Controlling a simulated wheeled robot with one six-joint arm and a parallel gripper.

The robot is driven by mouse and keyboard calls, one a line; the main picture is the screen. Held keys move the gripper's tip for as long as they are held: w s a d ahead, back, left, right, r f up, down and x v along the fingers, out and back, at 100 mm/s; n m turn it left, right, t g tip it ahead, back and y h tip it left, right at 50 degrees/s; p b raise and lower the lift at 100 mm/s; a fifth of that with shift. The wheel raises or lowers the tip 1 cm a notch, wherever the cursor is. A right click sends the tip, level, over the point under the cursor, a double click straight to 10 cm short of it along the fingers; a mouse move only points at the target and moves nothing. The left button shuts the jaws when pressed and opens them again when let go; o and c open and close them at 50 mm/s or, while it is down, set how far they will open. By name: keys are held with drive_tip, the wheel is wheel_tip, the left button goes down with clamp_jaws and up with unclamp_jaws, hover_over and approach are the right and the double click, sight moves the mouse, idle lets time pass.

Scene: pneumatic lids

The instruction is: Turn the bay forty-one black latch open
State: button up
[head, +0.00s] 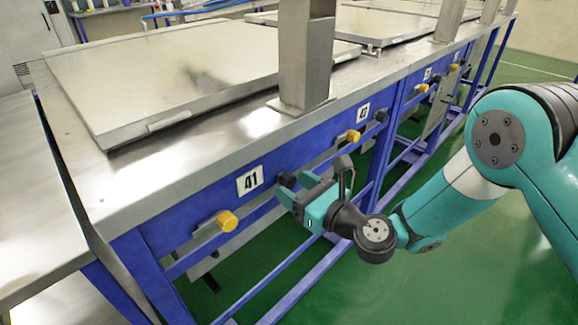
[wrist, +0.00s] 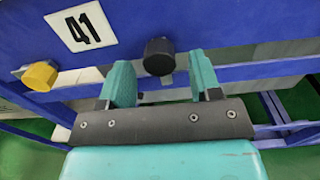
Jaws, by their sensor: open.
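The bay forty-one black latch (wrist: 159,56) is a round black knob on the blue rail, to the right of the 41 label (wrist: 81,26) in the wrist view. My gripper (wrist: 162,82) is open, with one teal finger on each side below the knob in that view. The knob shows between the fingertips and I see no contact. In the head view my gripper (head: 284,186) is at the blue front panel, right of the 41 label (head: 249,181). The black latch is mostly hidden there behind the fingers.
A yellow knob (head: 227,220) sits left of the black latch, also in the wrist view (wrist: 40,76). Bay 42 has another yellow knob (head: 353,136) and a black knob (head: 381,115). A steel post (head: 305,60) rises from the counter. Green floor lies open in front.

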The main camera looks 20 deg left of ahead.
drive_tip(key=shift+x, duration=1.15)
drive_tip(key=c, duration=0.9)
drive_tip(key=shift+c, duration=0.2)
